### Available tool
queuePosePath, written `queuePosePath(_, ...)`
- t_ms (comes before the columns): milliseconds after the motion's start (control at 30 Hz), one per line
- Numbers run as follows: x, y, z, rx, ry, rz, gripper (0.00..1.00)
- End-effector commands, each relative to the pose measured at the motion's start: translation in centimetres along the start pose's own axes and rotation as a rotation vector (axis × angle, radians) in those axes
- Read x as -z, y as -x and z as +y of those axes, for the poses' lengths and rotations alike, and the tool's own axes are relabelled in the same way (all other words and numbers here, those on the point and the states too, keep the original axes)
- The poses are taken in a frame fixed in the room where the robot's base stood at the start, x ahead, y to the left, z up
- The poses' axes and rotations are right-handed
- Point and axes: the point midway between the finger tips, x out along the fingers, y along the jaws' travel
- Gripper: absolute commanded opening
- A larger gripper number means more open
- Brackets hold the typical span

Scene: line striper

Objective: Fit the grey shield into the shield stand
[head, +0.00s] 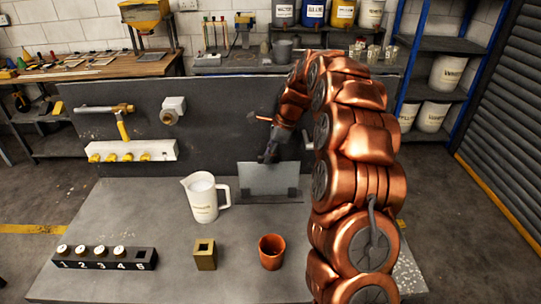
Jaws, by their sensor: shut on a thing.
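The grey shield (268,179) is a thin, pale grey upright panel near the back middle of the bench. My gripper (268,155) is shut on its top edge, coming down from my copper arm at the right. The dark shield stand (292,196) is low and sits at the shield's lower edge, with a dark end showing at each lower corner. The shield looks upright and in line with the stand. I cannot tell from this view whether its bottom edge is seated in the stand or just above it.
A white jug (203,198) stands close left of the shield. An orange cup (272,252), a brass square block (205,254) and a numbered black rack (104,258) stand in front. A dark back panel (215,135) rises behind. The bench is clear between jug and rack.

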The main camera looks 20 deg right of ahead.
Motion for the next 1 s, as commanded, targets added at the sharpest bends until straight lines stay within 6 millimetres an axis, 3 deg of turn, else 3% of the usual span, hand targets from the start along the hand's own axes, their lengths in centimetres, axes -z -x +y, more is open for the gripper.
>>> queuePosePath(467,0.23,-0.63,-0.03,0.001,0.000,0.000,0.00)
queuePosePath(500,0.22,-0.60,-0.05,0.002,0.000,0.000,0.19)
queuePosePath(733,0.23,-0.62,-0.02,0.001,0.000,0.000,0.43)
queuePosePath(967,0.23,-0.63,-0.02,0.001,0.000,0.000,0.46)
queuePosePath(1000,0.24,-0.65,-0.02,0.001,0.000,0.000,0.50)
